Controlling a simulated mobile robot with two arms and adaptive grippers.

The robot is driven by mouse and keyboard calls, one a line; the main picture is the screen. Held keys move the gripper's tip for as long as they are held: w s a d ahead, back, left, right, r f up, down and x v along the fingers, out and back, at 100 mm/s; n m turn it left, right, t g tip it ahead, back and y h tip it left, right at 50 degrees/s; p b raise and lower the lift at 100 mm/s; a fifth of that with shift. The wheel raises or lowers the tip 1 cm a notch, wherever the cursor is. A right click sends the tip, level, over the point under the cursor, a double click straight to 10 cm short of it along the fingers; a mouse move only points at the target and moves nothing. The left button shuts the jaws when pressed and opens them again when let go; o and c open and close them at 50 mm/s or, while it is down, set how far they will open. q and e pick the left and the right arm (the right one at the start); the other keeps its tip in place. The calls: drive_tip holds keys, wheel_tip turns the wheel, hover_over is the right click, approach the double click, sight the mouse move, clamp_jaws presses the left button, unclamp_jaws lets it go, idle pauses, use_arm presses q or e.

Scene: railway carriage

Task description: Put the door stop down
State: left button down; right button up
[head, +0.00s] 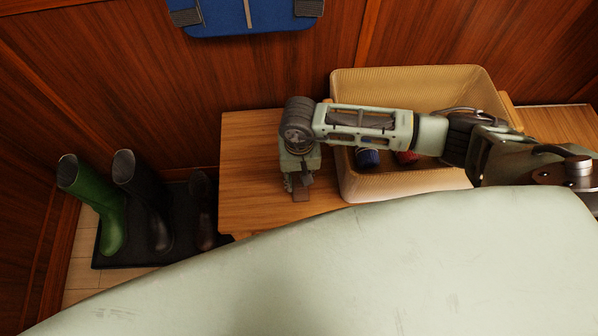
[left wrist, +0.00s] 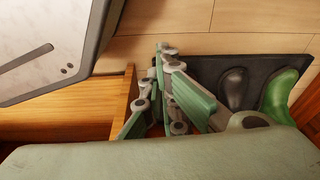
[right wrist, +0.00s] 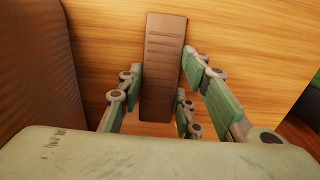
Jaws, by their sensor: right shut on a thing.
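The door stop is a brown ridged wedge. In the head view its end (head: 301,195) shows below my right gripper (head: 299,182), over the left part of the wooden bench (head: 250,150). In the right wrist view the door stop (right wrist: 162,65) lies between the fingers of my right gripper (right wrist: 165,95), which is shut on it. I cannot tell whether it touches the bench top. My left gripper (left wrist: 160,85) shows only in the left wrist view. Its fingers are close together with nothing seen between them, beside the bench edge.
A woven basket (head: 358,190) with several items inside stands on the bench right of the door stop. The bench's left part is otherwise clear.

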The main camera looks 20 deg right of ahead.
drive_tip(key=o, duration=1.2)
drive_tip(key=shift+r, duration=0.1)
